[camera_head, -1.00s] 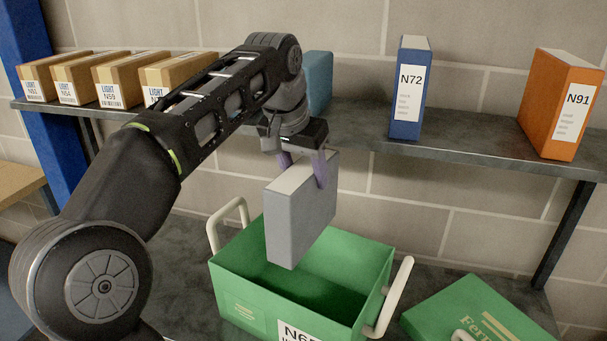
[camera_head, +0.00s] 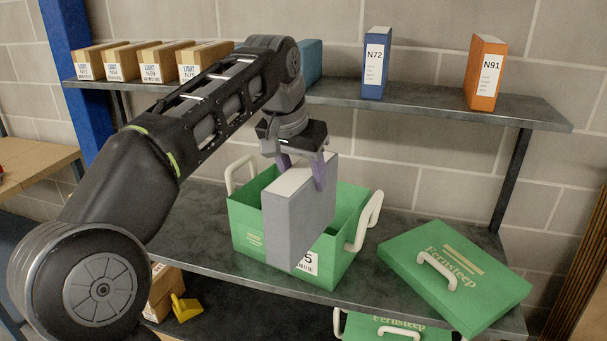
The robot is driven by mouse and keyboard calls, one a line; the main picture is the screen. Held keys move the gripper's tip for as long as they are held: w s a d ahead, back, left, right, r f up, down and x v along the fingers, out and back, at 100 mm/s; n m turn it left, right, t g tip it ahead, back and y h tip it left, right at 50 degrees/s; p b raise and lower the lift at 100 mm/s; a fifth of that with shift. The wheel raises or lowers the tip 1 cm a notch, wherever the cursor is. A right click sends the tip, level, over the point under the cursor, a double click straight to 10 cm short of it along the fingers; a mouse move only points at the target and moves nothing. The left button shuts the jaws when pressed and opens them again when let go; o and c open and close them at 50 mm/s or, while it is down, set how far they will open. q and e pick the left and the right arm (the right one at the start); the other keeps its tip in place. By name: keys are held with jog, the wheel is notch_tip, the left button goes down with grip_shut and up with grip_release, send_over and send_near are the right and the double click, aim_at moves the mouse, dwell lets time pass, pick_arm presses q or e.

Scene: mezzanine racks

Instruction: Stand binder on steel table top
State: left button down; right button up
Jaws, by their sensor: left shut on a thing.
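My left gripper (camera_head: 303,172) is shut on the top of a grey binder (camera_head: 302,222). The binder hangs upright, in front of and partly over a green crate (camera_head: 250,228) with white handles. It hides part of the crate's front and label. The crate stands on the lower grey shelf (camera_head: 195,230). A blue binder marked N72 (camera_head: 375,65) and an orange binder marked N91 (camera_head: 486,75) stand upright on the upper shelf (camera_head: 430,103). I cannot tell which surface is the steel table top. My right gripper is not in view.
A green Fernsteep lid (camera_head: 452,278) lies right of the crate. Several cardboard boxes (camera_head: 137,62) and a teal binder (camera_head: 312,62) stand on the upper shelf. A yellow item (camera_head: 186,308) and another green crate sit below. A wooden table top (camera_head: 32,165) is at the far left.

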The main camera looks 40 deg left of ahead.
aim_at(319, 195)
pick_arm(q)
jog(key=shift+s+d+f, duration=0.15)
jog(key=shift+d+f, duration=0.15)
jog(key=shift+d, duration=0.2)
jog(key=shift+s+d+f, duration=0.15)
jog(key=shift+d+f, duration=0.1)
jog(key=shift+d, duration=0.25)
jog(key=w+f, duration=0.1)
jog(key=f, duration=0.2)
jog(key=shift+w+d, duration=0.4)
jog(key=w+d+f, duration=0.3)
jog(key=d+f, duration=0.4)
jog(key=f, duration=0.3)
jog(key=w+d+f+m, duration=0.1)
jog(key=w+d+f, duration=0.2)
jog(key=d+f, duration=0.4)
notch_tip(319, 195, down, 4)
jog(key=shift+w+d+r+h, duration=0.15)
jog(key=shift+w+d+h, duration=0.15)
jog(key=shift+d, duration=0.1)
